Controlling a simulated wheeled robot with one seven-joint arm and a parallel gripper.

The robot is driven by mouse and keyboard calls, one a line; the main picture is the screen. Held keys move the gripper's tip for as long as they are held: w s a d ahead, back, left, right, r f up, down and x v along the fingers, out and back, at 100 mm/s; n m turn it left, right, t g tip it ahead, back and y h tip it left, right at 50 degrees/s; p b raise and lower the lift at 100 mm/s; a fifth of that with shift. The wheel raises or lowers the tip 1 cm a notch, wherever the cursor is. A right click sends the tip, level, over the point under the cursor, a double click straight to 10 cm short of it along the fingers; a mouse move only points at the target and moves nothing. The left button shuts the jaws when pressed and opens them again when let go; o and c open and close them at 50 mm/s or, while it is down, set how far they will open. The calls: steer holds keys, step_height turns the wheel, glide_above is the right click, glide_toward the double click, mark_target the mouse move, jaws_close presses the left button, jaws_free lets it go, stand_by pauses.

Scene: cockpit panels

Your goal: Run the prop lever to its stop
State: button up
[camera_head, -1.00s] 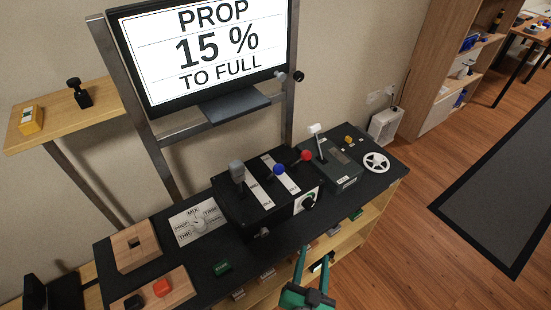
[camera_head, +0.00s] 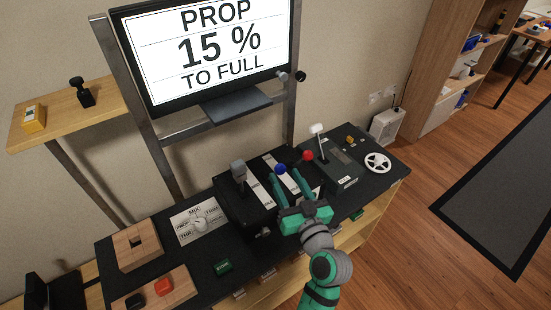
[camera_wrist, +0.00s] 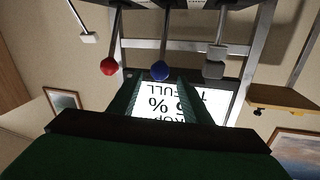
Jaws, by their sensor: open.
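The monitor (camera_head: 213,52) reads "PROP 15 % TO FULL". Below it a black lever box (camera_head: 262,232) carries a grey-handled lever (camera_head: 238,171), a blue-knobbed lever (camera_head: 281,169) and a red-knobbed lever (camera_head: 308,155). Which of them is the prop lever is not legible on the labels. My green gripper (camera_head: 285,176) is open in front of the box, its fingertips close to the blue knob. In the wrist view the blue knob (camera_wrist: 160,70) lines up between the two open fingers (camera_wrist: 159,84); contact cannot be told. The red knob (camera_wrist: 108,66) and grey handle (camera_wrist: 214,64) flank it.
A white-topped lever (camera_head: 318,129) and a white handwheel (camera_head: 377,162) stand to the right. My arm covers the box's front right.

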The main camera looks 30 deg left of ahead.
steer(key=x, duration=0.9)
jaws_close()
